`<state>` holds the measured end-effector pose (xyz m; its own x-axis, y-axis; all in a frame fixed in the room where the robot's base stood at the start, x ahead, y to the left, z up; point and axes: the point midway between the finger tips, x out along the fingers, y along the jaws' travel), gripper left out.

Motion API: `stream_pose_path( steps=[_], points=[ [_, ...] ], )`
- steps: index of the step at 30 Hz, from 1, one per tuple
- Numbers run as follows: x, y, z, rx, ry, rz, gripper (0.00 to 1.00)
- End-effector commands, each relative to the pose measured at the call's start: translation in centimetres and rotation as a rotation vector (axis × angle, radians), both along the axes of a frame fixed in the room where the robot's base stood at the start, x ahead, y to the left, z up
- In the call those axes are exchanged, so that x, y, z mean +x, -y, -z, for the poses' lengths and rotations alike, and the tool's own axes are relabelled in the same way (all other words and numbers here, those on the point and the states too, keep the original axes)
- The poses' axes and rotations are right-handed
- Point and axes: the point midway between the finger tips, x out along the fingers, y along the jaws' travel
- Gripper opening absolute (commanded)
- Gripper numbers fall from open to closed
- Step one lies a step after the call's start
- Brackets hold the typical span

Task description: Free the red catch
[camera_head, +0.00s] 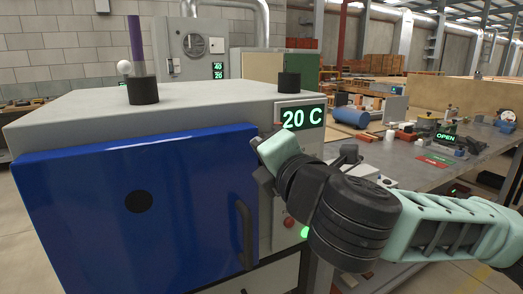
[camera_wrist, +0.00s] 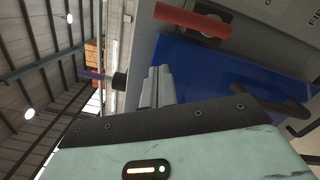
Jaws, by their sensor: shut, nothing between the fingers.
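The red catch (camera_wrist: 190,20) is a red bar on a dark round mount on the grey cabinet face, close to the edge of the blue door (camera_wrist: 225,68). In the head view, my arm covers the spot where the catch would be. The blue door (camera_head: 90,190) looks closed on the grey cabinet (camera_head: 75,115), and its dark handle (camera_head: 243,235) is at its right side. My gripper (camera_wrist: 157,88) is shut and empty, in front of the door's upper edge, with its fingertips apart from the catch in the wrist view. In the head view, my gripper (camera_head: 262,175) is at the door's upper right corner.
A green "20 C" display (camera_head: 302,118) is on the cabinet front above my gripper. A purple rod (camera_head: 136,45) in a black base and a black cylinder (camera_head: 289,82) stand on the cabinet top. A cluttered workbench (camera_head: 400,155) is at the right, behind my arm.

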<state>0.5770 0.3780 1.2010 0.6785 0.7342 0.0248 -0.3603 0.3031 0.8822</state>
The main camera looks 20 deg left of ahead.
Motion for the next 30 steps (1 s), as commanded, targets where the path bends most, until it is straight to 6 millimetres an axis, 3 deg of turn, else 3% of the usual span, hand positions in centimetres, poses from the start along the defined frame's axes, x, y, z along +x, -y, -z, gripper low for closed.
stream_pose_path(
  steps=[15, 30],
  points=[
    [-5.2, 5.6, 0.2, -0.001, 0.0, 0.0, 0.0],
    [-5.7, 6.2, 0.2, -0.002, -0.002, 0.002, 0.0]
  ],
)
